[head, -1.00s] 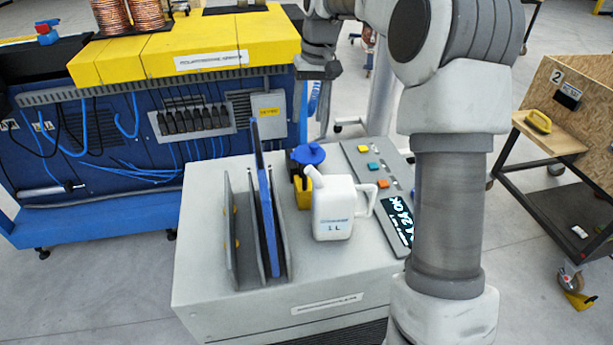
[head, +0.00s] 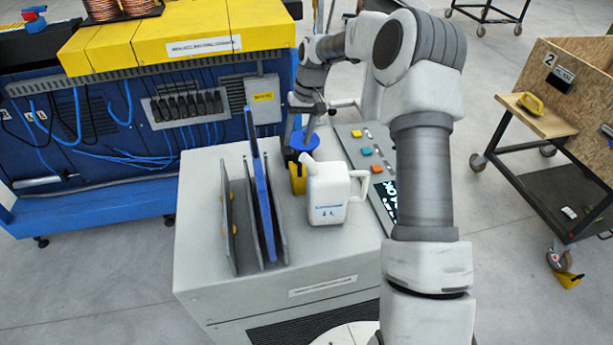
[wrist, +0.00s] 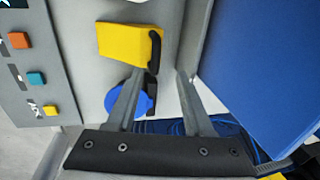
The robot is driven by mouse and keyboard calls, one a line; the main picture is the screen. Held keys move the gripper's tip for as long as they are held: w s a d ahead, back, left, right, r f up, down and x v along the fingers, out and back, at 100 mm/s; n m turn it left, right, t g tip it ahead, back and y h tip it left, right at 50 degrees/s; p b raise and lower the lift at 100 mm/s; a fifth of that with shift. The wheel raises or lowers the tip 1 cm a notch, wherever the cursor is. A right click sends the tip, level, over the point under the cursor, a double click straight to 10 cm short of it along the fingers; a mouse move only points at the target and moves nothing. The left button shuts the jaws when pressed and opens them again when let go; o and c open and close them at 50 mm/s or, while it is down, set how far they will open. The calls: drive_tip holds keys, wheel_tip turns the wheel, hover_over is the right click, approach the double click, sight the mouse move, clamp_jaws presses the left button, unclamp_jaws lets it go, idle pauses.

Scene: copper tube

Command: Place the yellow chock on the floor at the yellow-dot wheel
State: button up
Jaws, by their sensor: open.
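A yellow wedge (head: 567,279) lies on the floor by the caster (head: 559,257) of the wooden cart, at the right of the head view; no dot can be made out there. A yellow block (head: 297,178) with a black edge stands on the grey cabinet behind the white jug; it also shows in the wrist view (wrist: 125,42). I cannot tell which yellow piece is the chock. My gripper (wrist: 153,85) is open and empty, pointing down over the cabinet, beside the block and above a blue disc (wrist: 145,104). The disc also shows in the head view (head: 304,141).
The white jug (head: 328,195) and upright blue panel (head: 262,190) stand close to my gripper on the grey cabinet (head: 215,285). A yellow handled piece (head: 531,104) lies on the wooden cart's shelf (head: 550,122). Floor between cabinet and cart is clear.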

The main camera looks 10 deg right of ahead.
drive_tip(key=f, duration=0.2)
drive_tip(key=f+p, duration=0.1)
drive_tip(key=f, duration=0.3)
drive_tip(key=shift+s+a+f, duration=0.2)
drive_tip(key=shift+s+a, duration=0.1)
clamp_jaws()
drive_tip(key=shift+r, duration=0.15)
idle(1.1)
